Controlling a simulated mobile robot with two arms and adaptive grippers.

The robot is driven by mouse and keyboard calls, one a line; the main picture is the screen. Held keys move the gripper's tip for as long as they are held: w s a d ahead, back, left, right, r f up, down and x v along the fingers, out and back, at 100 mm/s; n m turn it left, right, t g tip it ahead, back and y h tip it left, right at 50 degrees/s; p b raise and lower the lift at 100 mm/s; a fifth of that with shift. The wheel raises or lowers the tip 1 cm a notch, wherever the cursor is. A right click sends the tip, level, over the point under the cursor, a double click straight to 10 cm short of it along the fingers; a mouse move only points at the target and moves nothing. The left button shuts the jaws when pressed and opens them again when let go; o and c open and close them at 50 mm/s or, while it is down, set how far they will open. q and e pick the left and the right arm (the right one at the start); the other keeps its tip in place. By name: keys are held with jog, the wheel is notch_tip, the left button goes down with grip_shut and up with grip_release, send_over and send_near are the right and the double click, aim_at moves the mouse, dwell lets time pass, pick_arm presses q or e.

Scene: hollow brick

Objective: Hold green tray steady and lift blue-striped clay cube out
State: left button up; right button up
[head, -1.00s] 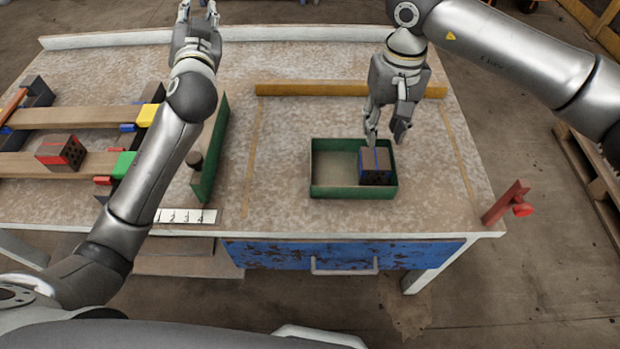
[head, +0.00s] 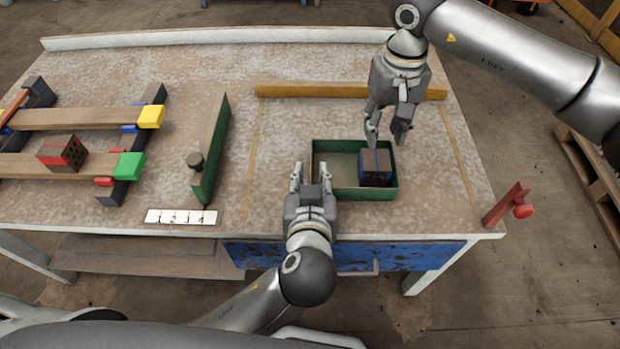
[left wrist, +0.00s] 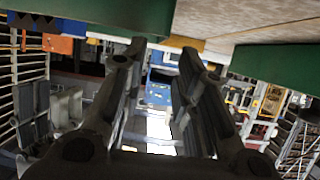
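The green tray (head: 320,190) sits on the table at front centre-right. The dark brown clay cube with blue stripes (head: 376,166) is inside it at the right end. My right gripper (head: 386,141) hangs above the cube, fingers apart and empty. My left gripper (head: 311,174) is at the tray's front left corner, fingers spread, hiding part of that corner. In the left wrist view its fingers (left wrist: 162,48) are apart with nothing between them. Green surfaces show at the upper left and right there; I cannot tell whether the left gripper touches the tray.
A green upright board (head: 212,150) with a dark knob stands left of the tray. Further left, a red-marked cube (head: 62,152) rests on a wooden rack. A yellow wooden strip (head: 330,90) lies behind the tray. A red clamp (head: 507,204) is at the right edge.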

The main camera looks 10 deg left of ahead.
pick_arm(q)
jog(key=x, duration=1)
jog(key=shift+c, duration=0.4)
grip_shut()
